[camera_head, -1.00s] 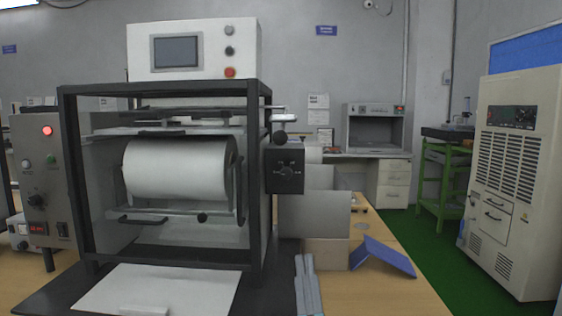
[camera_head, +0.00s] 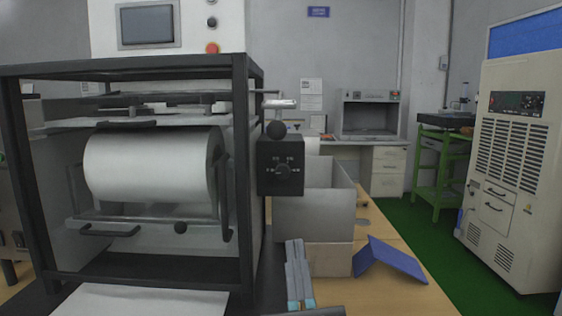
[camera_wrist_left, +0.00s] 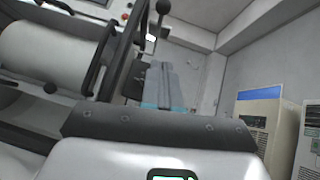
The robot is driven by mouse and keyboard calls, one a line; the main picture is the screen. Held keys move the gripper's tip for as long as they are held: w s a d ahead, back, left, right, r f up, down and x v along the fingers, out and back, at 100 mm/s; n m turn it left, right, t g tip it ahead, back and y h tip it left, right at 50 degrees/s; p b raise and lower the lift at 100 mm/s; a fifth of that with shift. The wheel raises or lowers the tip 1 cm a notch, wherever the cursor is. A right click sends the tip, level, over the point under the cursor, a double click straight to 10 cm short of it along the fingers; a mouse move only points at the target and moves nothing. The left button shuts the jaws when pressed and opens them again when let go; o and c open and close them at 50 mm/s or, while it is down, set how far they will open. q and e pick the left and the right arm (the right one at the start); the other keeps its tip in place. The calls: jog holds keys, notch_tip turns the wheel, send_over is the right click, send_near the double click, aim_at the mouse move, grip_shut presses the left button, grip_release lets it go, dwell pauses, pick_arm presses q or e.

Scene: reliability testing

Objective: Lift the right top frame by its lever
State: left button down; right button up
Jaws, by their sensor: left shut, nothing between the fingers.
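The machine's black frame (camera_head: 244,170) stands at the left in the head view, around a white roll (camera_head: 150,165). At its upper right, a lever with a dark round knob (camera_head: 277,129) sits above a black control box (camera_head: 281,166). The dark knob also shows at the top of the left wrist view (camera_wrist_left: 163,7). My left gripper (camera_head: 294,243) is shut and empty, in front of and below the box. In the left wrist view its closed fingers (camera_wrist_left: 160,66) point toward the knob, apart from it. My right gripper is not in view.
A grey open box (camera_head: 328,215), a cardboard box (camera_head: 328,259) and a blue folded piece (camera_head: 390,262) lie on the wooden table (camera_head: 420,295) right of the machine. A white cabinet (camera_head: 515,150) stands at the far right. Green floor (camera_head: 440,245) is clear between them.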

pick_arm(q)
jog(key=s+r+p+x, duration=0.2)
jog(key=p+x, duration=0.2)
jog(key=x, duration=0.8)
jog(key=shift+w+a+r, duration=0.2)
jog(key=shift+a, duration=0.05)
jog(key=shift+s+r, duration=0.1)
jog(key=shift+r, duration=0.05)
